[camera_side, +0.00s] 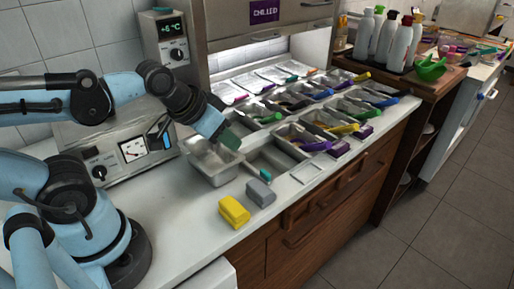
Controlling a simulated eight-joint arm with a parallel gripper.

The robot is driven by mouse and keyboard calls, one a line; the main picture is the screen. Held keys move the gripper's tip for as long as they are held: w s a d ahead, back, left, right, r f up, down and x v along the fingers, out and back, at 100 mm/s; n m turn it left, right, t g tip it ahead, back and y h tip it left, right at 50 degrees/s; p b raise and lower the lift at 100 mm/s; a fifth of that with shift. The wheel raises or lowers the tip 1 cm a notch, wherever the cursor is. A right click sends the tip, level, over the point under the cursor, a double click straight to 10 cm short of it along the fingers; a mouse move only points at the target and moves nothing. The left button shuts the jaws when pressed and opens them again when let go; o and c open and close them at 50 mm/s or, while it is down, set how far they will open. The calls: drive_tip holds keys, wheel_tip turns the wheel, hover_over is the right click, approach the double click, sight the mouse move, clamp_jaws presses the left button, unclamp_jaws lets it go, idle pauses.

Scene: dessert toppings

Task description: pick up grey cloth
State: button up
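The grey cloth (260,193) is a small folded block on the white counter. It lies just right of a yellow cloth (234,211), with a narrow gap or light contact that I cannot tell apart. My gripper (228,141) is above the metal bin, up and to the left of the grey cloth and clear of it. A dark green part shows at the gripper's tip. The fingers are too small to make out, so I cannot tell whether they are open or shut.
A deep metal bin (208,172) stands below my gripper. Next to it is a shallow metal tray (283,162) and a teal-handled utensil (266,174). Several topping trays with coloured handles fill the counter behind. The counter (190,235) in front is bare around the cloths.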

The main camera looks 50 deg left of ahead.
drive_tip(key=shift+o, duration=0.3)
drive_tip(key=o, duration=1.2)
drive_tip(key=g, duration=0.7)
hover_over(260, 186)
drive_tip(key=f, duration=0.1)
drive_tip(key=shift+d+f, duration=0.1)
drive_tip(key=shift+f, duration=6.15)
